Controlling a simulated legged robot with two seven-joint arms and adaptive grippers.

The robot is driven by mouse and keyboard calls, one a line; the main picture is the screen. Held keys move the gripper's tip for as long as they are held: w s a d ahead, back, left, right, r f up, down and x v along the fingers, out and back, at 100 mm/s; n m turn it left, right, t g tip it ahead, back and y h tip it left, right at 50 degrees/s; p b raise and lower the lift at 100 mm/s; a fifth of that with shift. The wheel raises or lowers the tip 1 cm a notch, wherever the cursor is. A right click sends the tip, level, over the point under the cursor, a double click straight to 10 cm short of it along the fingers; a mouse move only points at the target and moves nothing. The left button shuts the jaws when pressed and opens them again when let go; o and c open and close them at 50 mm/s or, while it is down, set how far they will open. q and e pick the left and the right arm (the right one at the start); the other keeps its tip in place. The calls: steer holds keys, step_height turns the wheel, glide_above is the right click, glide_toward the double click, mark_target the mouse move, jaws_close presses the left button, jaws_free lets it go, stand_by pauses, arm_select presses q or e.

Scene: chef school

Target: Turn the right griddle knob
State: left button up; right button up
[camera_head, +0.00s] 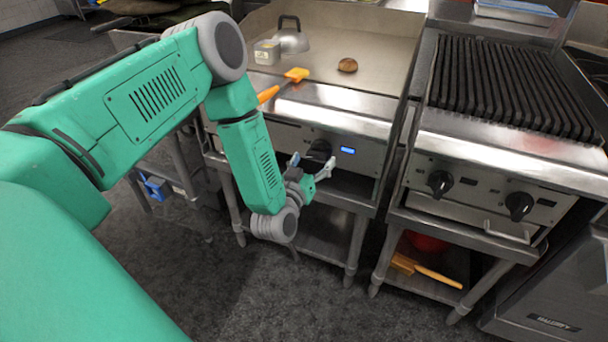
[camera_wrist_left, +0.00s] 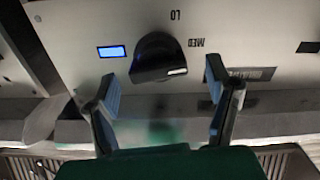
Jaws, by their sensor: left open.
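A black griddle knob (camera_head: 318,150) sits on the steel front panel of the griddle (camera_head: 345,124), just left of a lit blue display (camera_head: 347,150). My left gripper (camera_head: 310,169) is open in front of this knob. In the left wrist view the knob (camera_wrist_left: 158,58) lies between and beyond the two fingertips (camera_wrist_left: 160,84), with no finger clearly touching it. The markings LO and MED show beside it, upside down. The blue display (camera_wrist_left: 112,51) is left of the knob there. My arm hides the left part of the panel in the head view. My right gripper is not in view.
A grill with black grates (camera_head: 505,85) and two black knobs stands to the right. On the griddle are a brown patty (camera_head: 348,65), a metal dome (camera_head: 292,40), a small container (camera_head: 267,52) and an orange-handled spatula (camera_head: 295,75). Open floor lies in front.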

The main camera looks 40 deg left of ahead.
arm_select(q)
steer(key=v, duration=0.8)
steer(key=shift+s, duration=0.15)
